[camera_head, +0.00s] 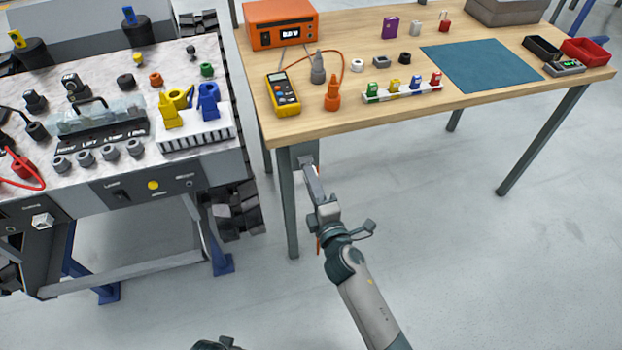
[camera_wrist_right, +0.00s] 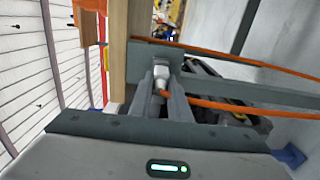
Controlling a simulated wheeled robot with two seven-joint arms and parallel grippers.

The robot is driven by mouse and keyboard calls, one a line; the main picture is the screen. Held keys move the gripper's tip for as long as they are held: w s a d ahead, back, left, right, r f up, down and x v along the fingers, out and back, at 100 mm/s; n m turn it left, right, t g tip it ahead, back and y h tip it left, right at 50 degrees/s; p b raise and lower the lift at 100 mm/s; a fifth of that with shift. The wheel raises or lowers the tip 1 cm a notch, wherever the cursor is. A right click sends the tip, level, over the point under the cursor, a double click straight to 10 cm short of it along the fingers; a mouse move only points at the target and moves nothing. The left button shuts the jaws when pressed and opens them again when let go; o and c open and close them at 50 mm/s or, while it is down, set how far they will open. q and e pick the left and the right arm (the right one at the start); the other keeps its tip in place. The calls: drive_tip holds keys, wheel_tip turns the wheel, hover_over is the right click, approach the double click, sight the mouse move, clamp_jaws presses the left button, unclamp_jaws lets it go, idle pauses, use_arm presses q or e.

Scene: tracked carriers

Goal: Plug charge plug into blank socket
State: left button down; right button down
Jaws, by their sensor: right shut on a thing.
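My right gripper (camera_head: 306,166) is in front of the wooden table's near left corner, below its top. In the right wrist view its fingers (camera_wrist_right: 161,88) are shut on the charge plug (camera_wrist_right: 160,80), a small pale grey plug with an orange cable (camera_wrist_right: 215,104) running right. The plug is hidden in the head view. The tracked carrier's front panel (camera_head: 150,188) is left of the gripper and apart from it. The panel has several small fittings and labels, too small for me to tell which is the blank socket.
The wooden table (camera_head: 350,118) holds an orange power supply (camera_head: 280,22), a yellow multimeter (camera_head: 282,95) and a blue mat (camera_head: 480,64). Its front left leg (camera_head: 288,215) and the carrier's dark track (camera_head: 238,205) flank a narrow gap. Floor right of my arm is clear.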

drive_tip(key=shift+w, duration=0.25)
idle(0.8)
drive_tip(key=c, duration=1.6)
unclamp_jaws()
